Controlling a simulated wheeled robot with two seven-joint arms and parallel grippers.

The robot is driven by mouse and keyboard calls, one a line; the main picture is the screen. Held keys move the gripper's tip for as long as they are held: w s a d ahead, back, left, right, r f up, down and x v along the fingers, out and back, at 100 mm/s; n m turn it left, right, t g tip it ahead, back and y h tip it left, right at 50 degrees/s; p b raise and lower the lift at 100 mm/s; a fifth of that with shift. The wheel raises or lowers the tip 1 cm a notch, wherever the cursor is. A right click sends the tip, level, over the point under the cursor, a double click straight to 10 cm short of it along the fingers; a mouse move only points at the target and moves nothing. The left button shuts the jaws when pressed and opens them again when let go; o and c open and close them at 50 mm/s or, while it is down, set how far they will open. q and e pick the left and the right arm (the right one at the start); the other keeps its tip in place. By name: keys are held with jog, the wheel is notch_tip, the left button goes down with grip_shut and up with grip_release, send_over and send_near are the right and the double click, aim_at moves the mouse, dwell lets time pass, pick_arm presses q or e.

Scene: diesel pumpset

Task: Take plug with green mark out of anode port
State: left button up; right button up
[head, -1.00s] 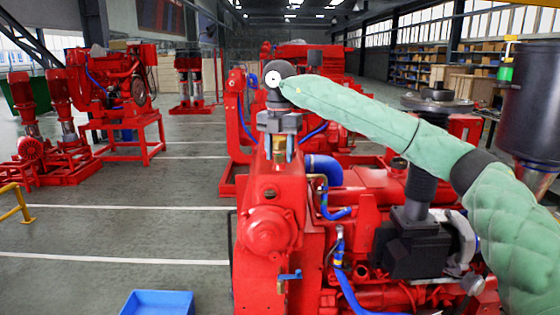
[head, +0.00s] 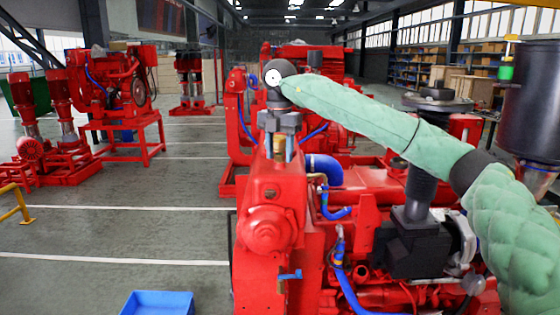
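My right gripper (head: 279,149) hangs pointing down over the top of the red housing (head: 268,192) at the front of the engine. My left gripper is not in view.
A blue bin (head: 158,303) sits on the floor at the lower left. Blue hoses (head: 323,168) and a black unit (head: 410,249) lie right of the housing, under my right arm. A dark cylinder (head: 542,100) stands at far right.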

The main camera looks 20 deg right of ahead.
grip_shut()
dwell(0.5)
jog(key=n, duration=0.4)
jog(key=shift+n, duration=0.4)
jog(key=n, duration=0.5)
jog(key=shift+r+n, duration=0.1)
jog(key=shift+n, duration=0.2)
jog(key=n, duration=0.6)
jog(key=shift+n, duration=0.4)
jog(key=n, duration=0.6)
jog(key=shift+n, duration=0.4)
jog(key=shift+b, duration=0.4)
